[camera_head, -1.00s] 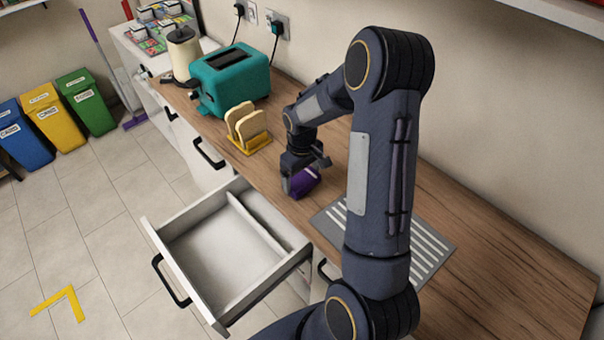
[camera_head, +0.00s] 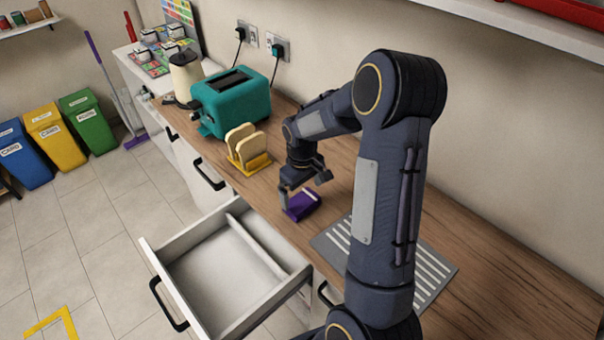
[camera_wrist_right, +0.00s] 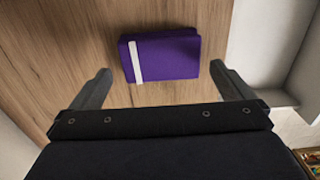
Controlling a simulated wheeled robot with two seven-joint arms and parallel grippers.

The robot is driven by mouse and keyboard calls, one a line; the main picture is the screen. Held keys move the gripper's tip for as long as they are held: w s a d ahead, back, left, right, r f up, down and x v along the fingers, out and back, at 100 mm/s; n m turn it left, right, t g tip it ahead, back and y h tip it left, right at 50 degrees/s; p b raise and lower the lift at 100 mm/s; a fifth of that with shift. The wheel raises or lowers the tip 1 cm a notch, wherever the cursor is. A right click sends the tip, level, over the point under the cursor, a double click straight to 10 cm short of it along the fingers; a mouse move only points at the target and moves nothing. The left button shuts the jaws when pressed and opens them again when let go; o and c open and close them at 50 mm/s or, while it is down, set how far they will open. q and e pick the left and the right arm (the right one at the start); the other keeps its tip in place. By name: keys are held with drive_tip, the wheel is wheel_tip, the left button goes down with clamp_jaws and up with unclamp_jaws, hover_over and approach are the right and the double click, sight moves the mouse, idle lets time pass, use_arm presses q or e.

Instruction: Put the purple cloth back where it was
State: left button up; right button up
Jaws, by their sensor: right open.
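The purple cloth (camera_head: 304,206), folded with a white stripe, lies on the wooden counter near its front edge, beside the open drawer. It also shows in the right wrist view (camera_wrist_right: 168,57), flat on the wood beyond the fingertips. My right gripper (camera_head: 304,196) is open above the cloth; in the right wrist view its two fingers (camera_wrist_right: 165,82) stand wide apart with nothing between them. The white drawer (camera_head: 212,268) below the counter is pulled out, with a divider inside, and the part that shows is empty. My left gripper is not in view.
A yellow toast rack (camera_head: 252,166) with bread and a teal toaster (camera_head: 232,103) stand left of the cloth. A grey striped mat (camera_head: 425,272) lies to the right, partly behind my arm. The counter at the far right is bare.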

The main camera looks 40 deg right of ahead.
sight(302, 201)
wheel_tip(302, 201, up, 9)
drive_tip(key=s+a+r+m+t+y, duration=0.1)
drive_tip(key=s+a+r+t+y, duration=0.1)
drive_tip(key=s+a, duration=0.6)
drive_tip(key=s+a+r+m+t+y, duration=0.1)
drive_tip(key=s+a+r+t, duration=0.2)
drive_tip(key=s+a, duration=0.5)
drive_tip(key=s, duration=0.4)
drive_tip(key=shift+r+m+t+y, duration=0.3)
drive_tip(key=shift+r+m+y, duration=0.1)
drive_tip(key=shift+s+a, duration=0.1)
